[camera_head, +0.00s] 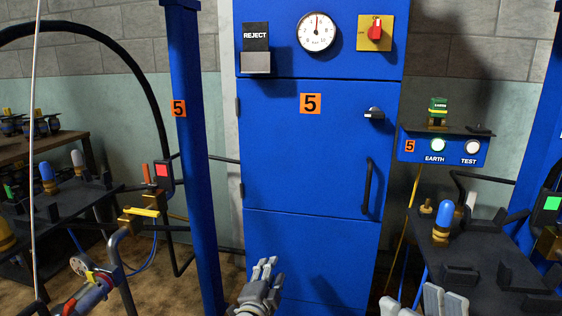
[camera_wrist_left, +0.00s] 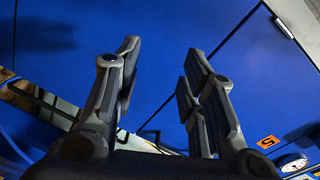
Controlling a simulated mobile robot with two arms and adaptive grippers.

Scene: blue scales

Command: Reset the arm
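My left gripper (camera_head: 265,272) is in front of the lower part of the blue cabinet (camera_head: 300,160), low in the head view. In the left wrist view, its grey fingers (camera_wrist_left: 160,75) stand well apart with nothing between them, against the blue surface. It is open and empty. My right gripper (camera_head: 422,302) shows only as pale fingertips at the bottom edge of the head view. These tips are apart, with no object seen between them; the rest is cut off by the frame.
The cabinet has a black handle (camera_head: 368,187), a dial gauge (camera_head: 317,31) and a red switch (camera_head: 375,28). On the right are a shelf with EARTH (camera_head: 438,145) and TEST (camera_head: 472,147) buttons and a dark bench (camera_head: 470,245). A blue post (camera_head: 193,150) and pipework stand on the left.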

